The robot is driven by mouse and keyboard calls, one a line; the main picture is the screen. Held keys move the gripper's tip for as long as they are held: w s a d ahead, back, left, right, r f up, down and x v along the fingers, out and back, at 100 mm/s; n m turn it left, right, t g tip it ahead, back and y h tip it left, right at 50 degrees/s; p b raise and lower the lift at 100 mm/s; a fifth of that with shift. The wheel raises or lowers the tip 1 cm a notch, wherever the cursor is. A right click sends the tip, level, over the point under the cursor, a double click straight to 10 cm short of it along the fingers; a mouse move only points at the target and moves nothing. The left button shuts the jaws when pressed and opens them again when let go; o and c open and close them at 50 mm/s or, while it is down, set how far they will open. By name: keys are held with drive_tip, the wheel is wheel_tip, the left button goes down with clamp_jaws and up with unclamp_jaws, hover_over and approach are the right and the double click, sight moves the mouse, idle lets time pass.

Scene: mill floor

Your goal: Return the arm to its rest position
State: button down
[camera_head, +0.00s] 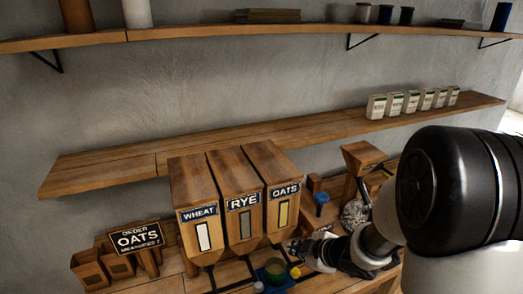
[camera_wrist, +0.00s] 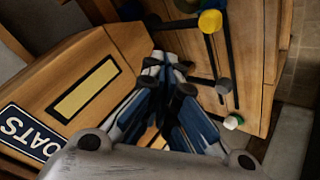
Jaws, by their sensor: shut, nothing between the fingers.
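My gripper (camera_head: 294,246) shows in the head view at the lower middle, just in front of the lower right of the bin labelled OATS (camera_head: 282,205). In the wrist view my gripper (camera_wrist: 170,72) has its fingers together with nothing between them. The OATS bin (camera_wrist: 85,90) fills the left of that view, close beside the fingers. Whether the fingers touch it I cannot tell. My arm reaches in from the right side of the head view and hides part of the bench.
Bins labelled WHEAT (camera_head: 200,212) and RYE (camera_head: 243,202) stand left of the OATS bin. An order sign (camera_head: 137,239) reads OATS. A wooden mill (camera_head: 362,158) stands to the right. A blue object (camera_head: 274,270) sits below the bins. Small packets (camera_head: 411,101) line the middle shelf (camera_head: 110,170).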

drive_tip(key=s+d+r+m+h+b, duration=0.5)
drive_tip(key=s+d+m+h+b, duration=0.1)
drive_tip(key=s+d+m+b, duration=0.15)
drive_tip(key=s+a+f+m+g+y+b, duration=0.1)
drive_tip(key=s+a+m+b, duration=0.2)
drive_tip(key=s, duration=0.7)
drive_tip(key=s+a+f+m+g+b, duration=0.2)
drive_tip(key=s+a+m+b, duration=0.2)
drive_tip(key=s, duration=0.5)
drive_tip(key=shift+s+f+y, duration=0.25)
drive_tip(key=shift+s+y, duration=0.15)
